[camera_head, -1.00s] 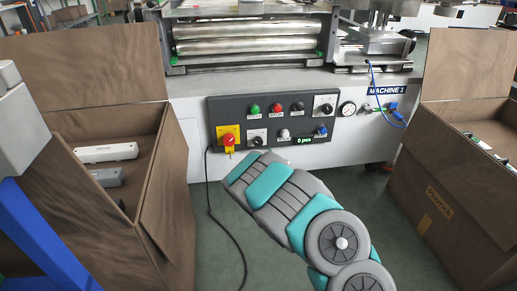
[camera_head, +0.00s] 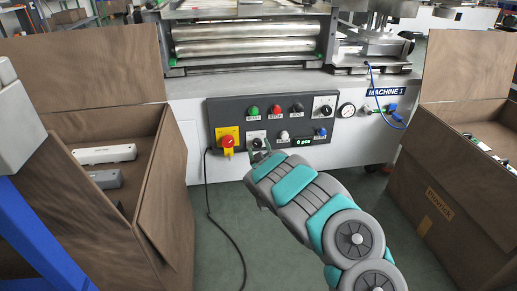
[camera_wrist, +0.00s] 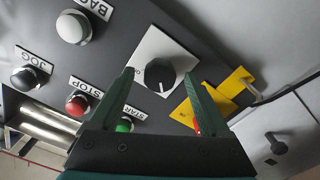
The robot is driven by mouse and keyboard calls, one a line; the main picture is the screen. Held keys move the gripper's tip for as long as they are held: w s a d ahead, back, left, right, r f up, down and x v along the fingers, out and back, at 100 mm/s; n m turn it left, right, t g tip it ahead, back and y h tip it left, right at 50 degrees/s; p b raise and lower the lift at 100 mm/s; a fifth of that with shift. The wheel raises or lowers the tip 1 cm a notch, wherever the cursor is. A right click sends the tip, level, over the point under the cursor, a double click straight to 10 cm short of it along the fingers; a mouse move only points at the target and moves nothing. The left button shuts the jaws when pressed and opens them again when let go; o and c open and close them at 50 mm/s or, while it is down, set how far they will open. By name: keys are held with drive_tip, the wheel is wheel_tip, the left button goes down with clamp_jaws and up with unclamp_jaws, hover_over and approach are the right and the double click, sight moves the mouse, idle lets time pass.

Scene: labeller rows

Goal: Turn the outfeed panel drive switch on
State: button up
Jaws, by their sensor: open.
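My gripper (camera_head: 262,149) is open and empty, one finger on each side of the knob in the wrist view (camera_wrist: 160,73). I cannot tell whether the fingers are around the knob or just short of it. The arm partly hides the panel's lower edge.
The green start (camera_wrist: 125,125), red stop (camera_wrist: 78,103), black jog (camera_wrist: 24,78) and white back (camera_wrist: 73,27) buttons are near. A second knob (camera_head: 323,109) is upper right. Cartons flank both sides (camera_head: 150,190) (camera_head: 435,195).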

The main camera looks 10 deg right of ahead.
clamp_jaws()
idle(0.7)
